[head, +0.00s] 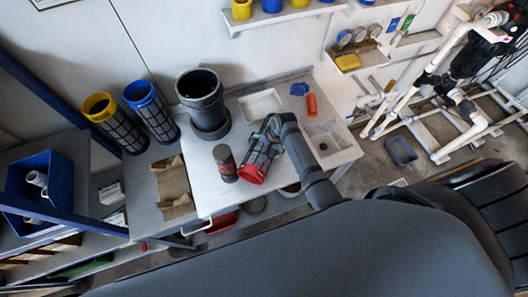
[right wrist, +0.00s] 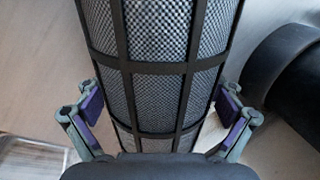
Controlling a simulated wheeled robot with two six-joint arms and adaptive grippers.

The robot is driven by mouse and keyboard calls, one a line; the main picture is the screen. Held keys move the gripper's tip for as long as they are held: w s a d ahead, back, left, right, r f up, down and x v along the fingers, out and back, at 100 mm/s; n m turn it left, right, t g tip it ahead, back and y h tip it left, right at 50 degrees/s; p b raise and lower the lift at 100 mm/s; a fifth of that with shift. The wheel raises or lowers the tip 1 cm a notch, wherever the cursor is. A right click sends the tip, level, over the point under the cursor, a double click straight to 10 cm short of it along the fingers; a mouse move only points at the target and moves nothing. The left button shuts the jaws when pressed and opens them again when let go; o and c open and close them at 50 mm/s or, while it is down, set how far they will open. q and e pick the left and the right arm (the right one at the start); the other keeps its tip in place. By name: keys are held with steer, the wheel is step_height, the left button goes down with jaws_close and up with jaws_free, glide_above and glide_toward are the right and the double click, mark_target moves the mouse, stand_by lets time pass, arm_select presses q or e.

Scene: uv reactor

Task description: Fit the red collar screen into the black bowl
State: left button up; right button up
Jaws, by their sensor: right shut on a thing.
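The red collar screen (head: 259,157) is a grey mesh cylinder in a black cage, its red collar (head: 252,174) towards the front of the table in the head view. My right gripper (head: 271,128) is shut on it, with the fingers on either side of the mesh body (right wrist: 158,70) in the right wrist view. The screen looks tilted; I cannot tell if it touches the table. The black bowl (head: 201,92) stands upright and open at the top, left of the screen and apart from it. A black rounded body shows at right in the wrist view (right wrist: 290,75). My left gripper is out of view.
A yellow-collared screen (head: 115,125) and a blue-collared screen (head: 152,112) stand left of the bowl. A white tray (head: 261,92), an orange cylinder (head: 311,105) and a sink (head: 325,145) lie behind and right.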

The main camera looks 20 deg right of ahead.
steer(key=shift+f, duration=0.25)
steer(key=o, duration=1.1)
steer(key=shift+f, duration=0.1)
steer(key=shift+o, duration=0.2)
